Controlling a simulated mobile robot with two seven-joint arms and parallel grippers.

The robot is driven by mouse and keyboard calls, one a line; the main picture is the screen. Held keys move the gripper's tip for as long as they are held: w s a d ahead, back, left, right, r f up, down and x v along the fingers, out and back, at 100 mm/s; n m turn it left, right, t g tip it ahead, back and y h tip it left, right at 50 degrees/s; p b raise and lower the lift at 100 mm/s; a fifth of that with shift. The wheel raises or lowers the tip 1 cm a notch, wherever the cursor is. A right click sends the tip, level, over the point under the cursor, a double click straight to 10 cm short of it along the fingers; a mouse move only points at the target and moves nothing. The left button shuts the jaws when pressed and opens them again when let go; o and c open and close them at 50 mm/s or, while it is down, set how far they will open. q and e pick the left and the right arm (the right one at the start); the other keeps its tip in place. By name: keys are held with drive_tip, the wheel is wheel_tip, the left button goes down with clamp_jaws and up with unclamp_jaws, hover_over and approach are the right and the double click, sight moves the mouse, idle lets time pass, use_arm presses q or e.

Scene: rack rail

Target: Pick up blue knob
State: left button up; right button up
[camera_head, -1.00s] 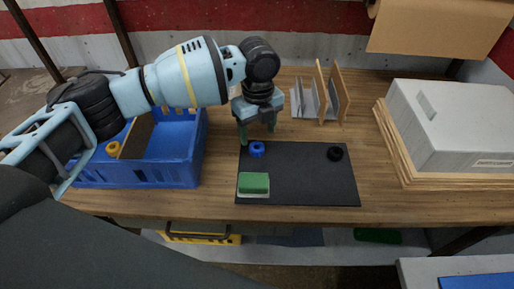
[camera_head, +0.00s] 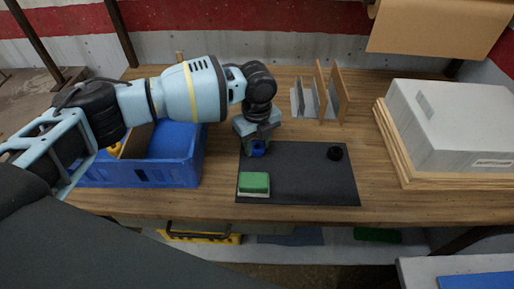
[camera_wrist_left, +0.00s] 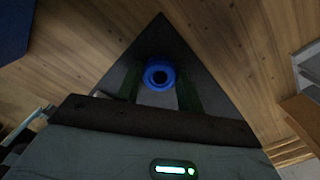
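The blue knob (camera_head: 258,151) sits on the upper left part of the black mat (camera_head: 305,185). My left gripper (camera_head: 257,146) points down over it and partly hides it in the head view. In the left wrist view the knob (camera_wrist_left: 159,74) appears as a blue ring with a dark centre. It lies between the two green fingers of my left gripper (camera_wrist_left: 160,88), which are apart with one on each side. No firm contact with the knob shows. My right gripper is not in view.
A green-topped block (camera_head: 254,184) lies on the mat's lower left, and a black knob (camera_head: 335,153) at its upper right. A blue crate (camera_head: 180,173) stands left. A grey rack with wooden dividers (camera_head: 322,98) stands behind. A large grey box (camera_head: 450,130) is at right.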

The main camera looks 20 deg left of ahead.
sight(257, 146)
use_arm(q)
drive_tip(key=c, duration=0.4)
drive_tip(key=shift+r, duration=0.1)
drive_tip(key=shift+c, duration=0.2)
wheel_tip(257, 146, up, 10)
